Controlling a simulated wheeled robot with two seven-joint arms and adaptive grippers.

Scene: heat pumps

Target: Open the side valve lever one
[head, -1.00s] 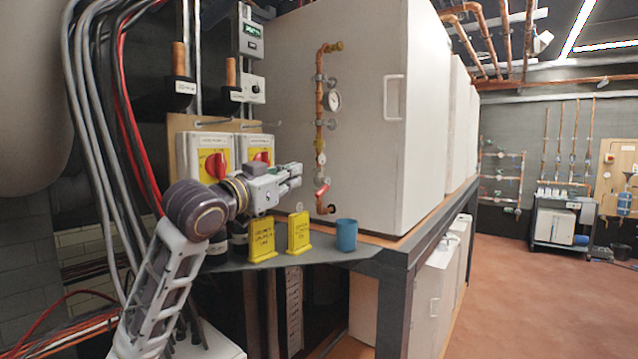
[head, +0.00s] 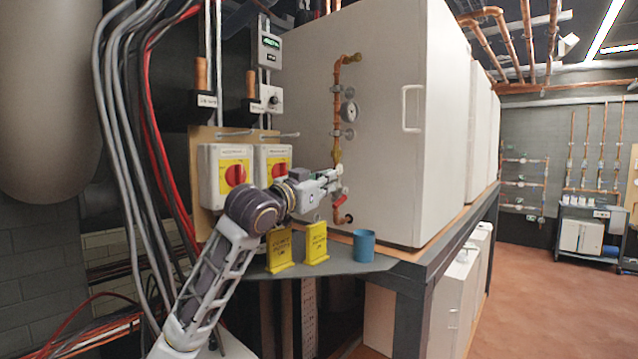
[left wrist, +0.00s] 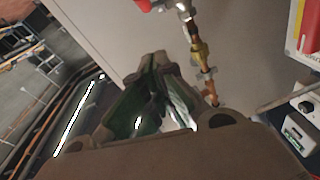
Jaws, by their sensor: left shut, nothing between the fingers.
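The red side valve lever (head: 339,202) sits low on the vertical copper pipe (head: 338,110) on the side of the white heat pump cabinet (head: 385,120). In the left wrist view a red part, likely this lever (left wrist: 143,5), shows at the top edge, beside the pipe fittings (left wrist: 198,48). My left gripper (head: 339,174) is shut and empty. In the head view its fingertips overlap the pipe just above the lever; I cannot tell whether they touch it. In the left wrist view the fingers (left wrist: 155,60) are together, below the red part. My right gripper is not in view.
Two yellow signs (head: 279,251) and a blue cup (head: 364,246) stand on the grey shelf (head: 345,264) below my left gripper. Two red rotary switches (head: 236,175) are behind my forearm. Hanging cables (head: 115,130) are at the left.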

